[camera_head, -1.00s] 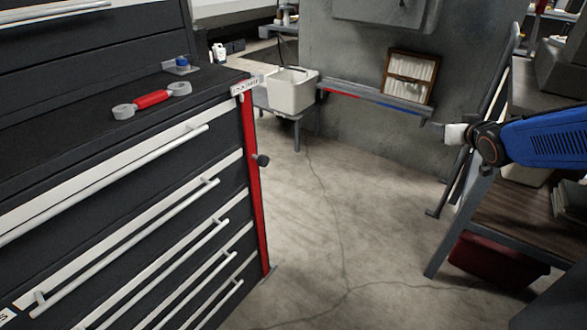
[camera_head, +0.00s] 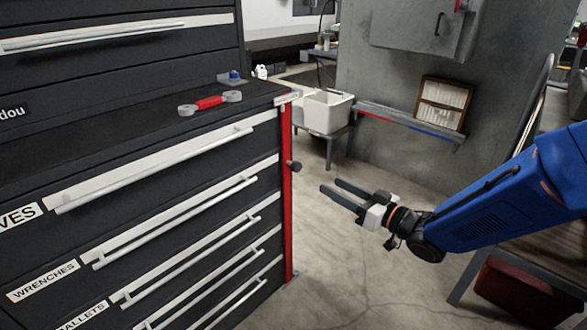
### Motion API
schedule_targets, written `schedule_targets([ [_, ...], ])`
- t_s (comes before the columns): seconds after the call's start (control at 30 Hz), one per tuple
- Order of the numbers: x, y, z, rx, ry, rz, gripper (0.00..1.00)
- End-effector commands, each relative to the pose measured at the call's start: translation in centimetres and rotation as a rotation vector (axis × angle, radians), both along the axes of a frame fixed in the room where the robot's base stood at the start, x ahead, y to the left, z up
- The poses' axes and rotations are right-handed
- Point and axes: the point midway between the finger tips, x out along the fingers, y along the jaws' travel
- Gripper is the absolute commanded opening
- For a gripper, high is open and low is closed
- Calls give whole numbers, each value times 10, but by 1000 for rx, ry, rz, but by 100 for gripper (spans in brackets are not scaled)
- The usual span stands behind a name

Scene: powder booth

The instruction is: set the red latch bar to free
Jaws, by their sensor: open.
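The red latch bar (camera_head: 287,195) is a tall upright strip along the right front edge of the dark drawer cabinet (camera_head: 60,150). A dark round knob (camera_head: 296,166) sticks out from its right side. A small pale label plate (camera_head: 287,98) sits at its top; its writing is too small to read. My gripper (camera_head: 333,192) is open and empty, with its two dark fingers pointing left toward the bar. In the picture it is to the right of the bar and a little below the knob, apart from both.
A red-and-grey spool-ended tool (camera_head: 210,103) lies on the cabinet top. Behind stand a white bin (camera_head: 327,110), a wall shelf with red and blue edging (camera_head: 410,122) and a framed filter (camera_head: 443,103). A dark red box (camera_head: 525,290) is at lower right. Floor right of the cabinet is clear.

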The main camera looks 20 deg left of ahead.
Motion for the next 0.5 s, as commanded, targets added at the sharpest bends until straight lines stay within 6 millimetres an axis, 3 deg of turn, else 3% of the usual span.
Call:
schedule_targets([
  [0.5, 35, 85, 0, -1, 0, 1, 45],
])
